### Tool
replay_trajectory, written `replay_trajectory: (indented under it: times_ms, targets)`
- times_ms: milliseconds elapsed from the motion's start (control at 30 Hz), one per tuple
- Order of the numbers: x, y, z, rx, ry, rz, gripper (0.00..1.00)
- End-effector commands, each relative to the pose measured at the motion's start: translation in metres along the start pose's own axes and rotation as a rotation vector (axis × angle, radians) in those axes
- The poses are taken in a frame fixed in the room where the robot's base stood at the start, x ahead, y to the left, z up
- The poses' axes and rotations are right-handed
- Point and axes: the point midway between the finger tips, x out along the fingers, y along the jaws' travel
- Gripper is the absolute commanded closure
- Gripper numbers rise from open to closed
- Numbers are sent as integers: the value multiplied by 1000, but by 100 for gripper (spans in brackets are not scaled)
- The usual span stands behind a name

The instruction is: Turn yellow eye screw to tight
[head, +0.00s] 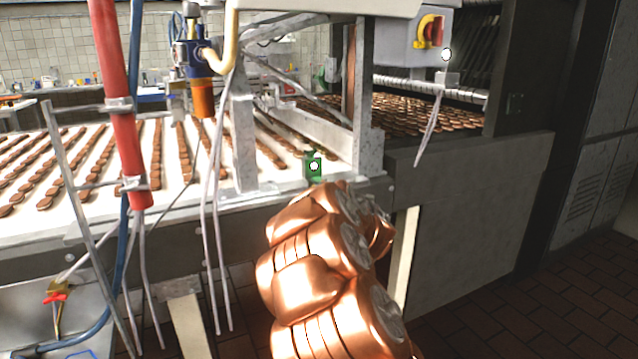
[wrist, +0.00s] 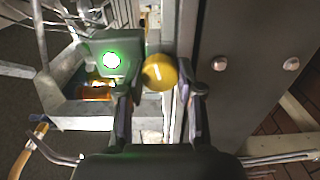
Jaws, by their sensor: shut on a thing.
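The yellow eye screw (wrist: 159,72) shows in the wrist view as a round yellow head with a small pale mark on its face. It sits between the fingertips of my gripper (wrist: 160,90), which is shut on it from left and right. The dark fingers hide part of its surroundings, and its shaft is not visible. In the head view my copper-coloured arm reaches to the conveyor's near corner and hides the gripper and the screw.
A green box with a white round face (head: 313,165) stands at the conveyor edge; it also shows left of the screw in the wrist view (wrist: 112,60). A metal panel with bolts (wrist: 245,65) is close on the right. A red pipe (head: 121,90) stands at left.

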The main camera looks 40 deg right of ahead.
Motion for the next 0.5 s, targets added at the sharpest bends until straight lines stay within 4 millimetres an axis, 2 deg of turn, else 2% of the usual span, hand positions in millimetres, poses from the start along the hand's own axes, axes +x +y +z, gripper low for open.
replay_trajectory:
  times_ms: [200,500]
  targets:
    - [0,2,1,130,-1,-1,99]
    - [0,0,0,216,0,-1,99]
